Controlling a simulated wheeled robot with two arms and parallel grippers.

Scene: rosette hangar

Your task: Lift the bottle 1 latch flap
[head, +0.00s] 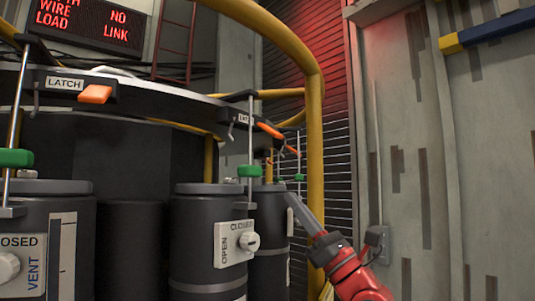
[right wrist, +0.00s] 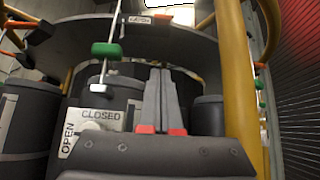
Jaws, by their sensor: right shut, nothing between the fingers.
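A second orange flap (head: 270,130) is on the ring near the middle, beside another LATCH label, and a third (head: 293,149) shows farther back. I cannot tell which belongs to bottle 1. Dark bottles stand below: one at the left (head: 70,235), one in the middle (head: 195,215) with a CLOSED/OPEN plate. My right gripper (head: 292,199) is shut and empty, right of the middle bottle and below the flaps. In the right wrist view its fingers (right wrist: 160,75) point toward the ring. My left gripper is out of view.
Yellow rails (head: 315,130) curve over and down just beside my right gripper. Thin rods with green knobs (head: 249,171) rise from the bottles. A concrete wall (head: 440,180) is at the right. A red-lettered sign (head: 85,22) hangs at the upper left.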

